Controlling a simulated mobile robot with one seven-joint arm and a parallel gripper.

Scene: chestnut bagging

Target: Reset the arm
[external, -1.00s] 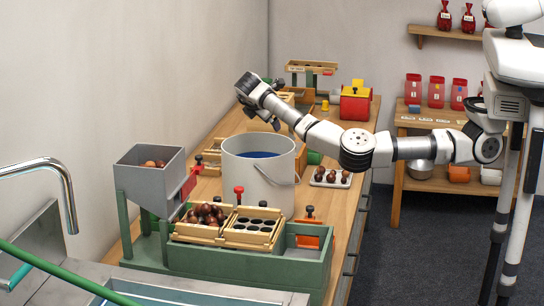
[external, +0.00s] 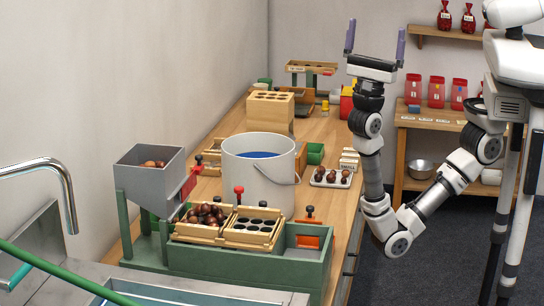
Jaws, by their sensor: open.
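My gripper (external: 374,45) points straight up at the right of the bench, above its right edge. Its two purple-grey fingers are wide apart with nothing between them. My arm is folded, with the elbow low in front of the bench's right side and the forearm upright. The gripper is clear of everything on the bench.
The wooden bench (external: 338,207) holds a white bucket (external: 258,180) with blue inside, a grey hopper (external: 150,172) with chestnuts, a green stand (external: 247,268) with wooden trays, and a wooden block with holes (external: 270,112). A shelf with red bags (external: 436,92) stands behind. Open floor lies at right.

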